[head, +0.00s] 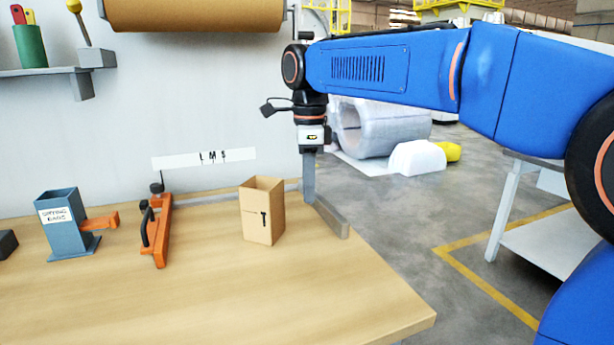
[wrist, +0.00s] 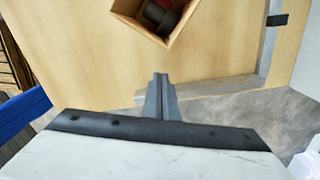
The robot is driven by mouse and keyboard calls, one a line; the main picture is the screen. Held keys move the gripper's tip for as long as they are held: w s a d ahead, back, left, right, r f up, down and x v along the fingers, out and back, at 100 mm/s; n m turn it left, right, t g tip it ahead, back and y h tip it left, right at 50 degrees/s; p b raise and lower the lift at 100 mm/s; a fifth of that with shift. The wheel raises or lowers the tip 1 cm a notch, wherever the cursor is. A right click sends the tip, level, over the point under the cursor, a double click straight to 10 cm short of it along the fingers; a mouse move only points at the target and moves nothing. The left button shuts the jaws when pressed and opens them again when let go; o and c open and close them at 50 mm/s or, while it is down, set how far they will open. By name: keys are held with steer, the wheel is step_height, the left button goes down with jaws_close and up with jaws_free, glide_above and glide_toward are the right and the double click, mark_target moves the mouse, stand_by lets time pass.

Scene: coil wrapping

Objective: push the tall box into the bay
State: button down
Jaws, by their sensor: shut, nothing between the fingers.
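The tall box (head: 263,212) is an open-topped cardboard carton with a small black mark on its front. It stands upright on the wooden table near the right end. In the wrist view the box (wrist: 128,8) is at the top edge, cut off, with dark and red contents inside. My gripper (head: 309,195) points down just right of the box, with a gap between them. In the wrist view its fingers (wrist: 161,80) are shut and empty. A grey metal rail (head: 331,217) runs along the table's right side. A strip labelled L M S (head: 204,158) is on the wall; I cannot tell the bay's exact limits.
An orange clamp-like fixture (head: 161,232) with a black handle stands left of the box. A blue-grey labelled holder (head: 62,222) is farther left. The table's front middle is clear. A shelf (head: 60,71) and a brown roll (head: 195,14) are above.

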mark_target(276, 208)
step_height(276, 208, down, 5)
steer(key=shift+a+f, duration=0.1)
steer(key=shift+a, duration=1.85)
steer(key=shift+a, duration=0.15)
steer(key=shift+a, duration=1.6)
steer(key=shift+w, duration=0.1)
